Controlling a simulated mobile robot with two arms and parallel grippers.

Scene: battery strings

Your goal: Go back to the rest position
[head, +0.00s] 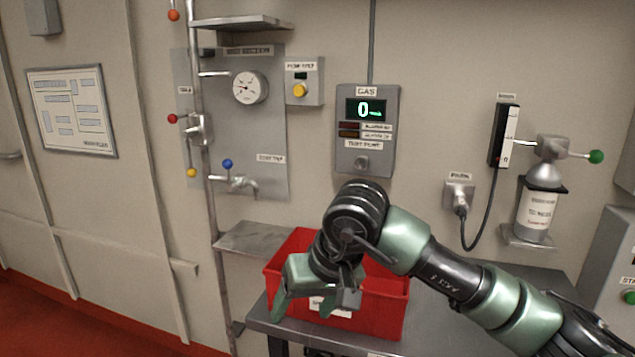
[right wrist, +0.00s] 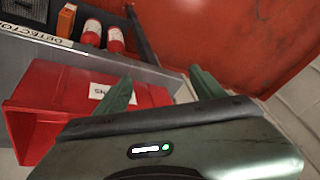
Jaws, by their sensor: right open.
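My right gripper (head: 318,298) is in front of the red bin in the head view, its arm reaching in from the lower right. In the right wrist view its two green fingers (right wrist: 160,88) stand wide apart with nothing between them. The red bin (head: 388,315) sits on a grey table; a white label shows on its front. In the right wrist view the bin (right wrist: 45,95) lies behind and left of the fingers. The bin's inside is mostly hidden by my arm. My left gripper is in neither view.
Behind are a gas panel (head: 367,130), a pressure gauge (head: 249,87), a tap (head: 240,182) and a bottle (head: 537,212) on a bracket. A cable hangs near the arm. A lower shelf with red cylinders (right wrist: 115,40) shows in the wrist view. The floor at left is clear.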

